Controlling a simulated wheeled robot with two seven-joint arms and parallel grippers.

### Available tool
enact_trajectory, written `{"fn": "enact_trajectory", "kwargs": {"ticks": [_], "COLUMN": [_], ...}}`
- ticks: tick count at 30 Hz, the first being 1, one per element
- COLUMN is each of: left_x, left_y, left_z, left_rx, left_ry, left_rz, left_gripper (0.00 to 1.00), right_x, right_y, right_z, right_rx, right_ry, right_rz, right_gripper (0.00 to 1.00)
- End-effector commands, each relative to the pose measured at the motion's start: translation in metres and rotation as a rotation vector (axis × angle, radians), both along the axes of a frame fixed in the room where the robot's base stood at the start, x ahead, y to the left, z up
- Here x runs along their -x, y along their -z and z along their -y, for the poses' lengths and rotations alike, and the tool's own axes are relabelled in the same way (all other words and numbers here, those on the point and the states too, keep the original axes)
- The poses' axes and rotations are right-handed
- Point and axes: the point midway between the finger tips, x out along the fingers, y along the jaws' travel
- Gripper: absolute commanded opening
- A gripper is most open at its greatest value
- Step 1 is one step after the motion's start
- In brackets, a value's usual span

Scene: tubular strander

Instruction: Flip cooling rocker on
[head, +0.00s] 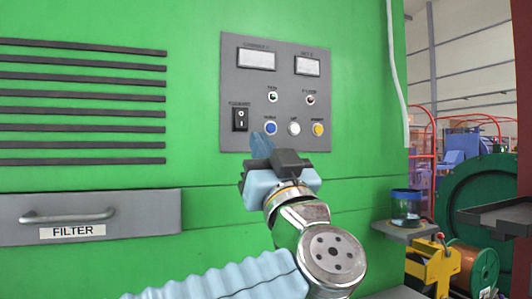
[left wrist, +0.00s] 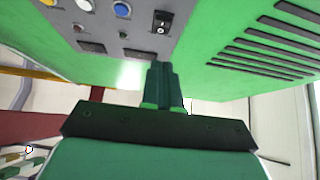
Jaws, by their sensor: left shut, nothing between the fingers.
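The black cooling rocker (head: 240,119) sits at the lower left of the grey control panel (head: 236,80) on the green cabinet, with white marks on its face. Its label is too small to read surely. The rocker also shows in the left wrist view (left wrist: 162,21), near the top. My left gripper (head: 262,144) is in front of the panel's lower edge, below and right of the rocker, near the blue button. Its fingers are together and empty, also in the left wrist view (left wrist: 163,84). It appears apart from the rocker. My right gripper is not in view.
The panel also carries a blue button (head: 270,128), a white button (head: 294,128), a yellow button (head: 318,129) and two displays. A filter drawer (head: 130,215) with a handle projects at lower left. A small shelf (head: 405,230) with a jar (head: 406,207) stands at right.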

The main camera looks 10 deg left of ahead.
Motion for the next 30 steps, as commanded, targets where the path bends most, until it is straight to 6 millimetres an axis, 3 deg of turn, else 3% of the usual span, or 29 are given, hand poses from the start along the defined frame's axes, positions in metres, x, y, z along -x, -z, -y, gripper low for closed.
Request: {"fn": "enact_trajectory", "kwargs": {"ticks": [7, 15, 27, 30], "left_x": [-0.035, -0.061, -0.064, -0.068], "left_y": [-0.032, -0.024, -0.023, -0.017], "left_z": [-0.024, -0.042, -0.044, -0.046], "left_rx": [0.000, 0.000, -0.001, -0.017], "left_ry": [-0.003, -0.001, 0.000, -0.004], "left_rz": [0.000, 0.000, 0.001, 0.026], "left_gripper": [0.00, 0.00, 0.00, 0.00], "right_x": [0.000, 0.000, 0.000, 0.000], "right_y": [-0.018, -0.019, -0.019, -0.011], "right_z": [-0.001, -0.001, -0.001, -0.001], "right_rx": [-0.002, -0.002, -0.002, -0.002], "right_ry": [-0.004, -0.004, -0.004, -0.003], "right_rz": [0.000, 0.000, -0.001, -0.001], "right_gripper": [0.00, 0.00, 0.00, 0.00]}}
